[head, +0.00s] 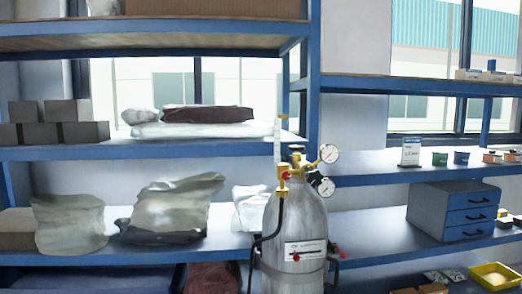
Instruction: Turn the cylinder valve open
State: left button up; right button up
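A grey metal gas cylinder (309,222) stands upright at the centre right of the head view, in front of the blue shelves. Its brass valve and regulator (298,165) sit on top, with a dark knob at the very top and a small red part on the left side. Two round gauges are on the right, an upper white one (329,153) and a lower one (326,187). A dark hose (279,222) runs down the left side. Whether the valve is open or closed cannot be told. Neither of my grippers shows in this view.
Blue shelving (220,145) fills the background, with grey boxes (55,124) and plastic bags (175,205) on the left. A blue drawer unit (453,210) and a yellow tray (496,275) are on the right. Shelf edges lie close behind the cylinder.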

aim_at(297, 148)
jog(key=z, duration=0.05)
jog(key=i, duration=0.2)
jog(key=u, duration=2.55)
jog(key=k, duration=2.2)
jog(key=z, duration=1.1)
jog(key=i, duration=1)
jog(key=u, duration=0.05)
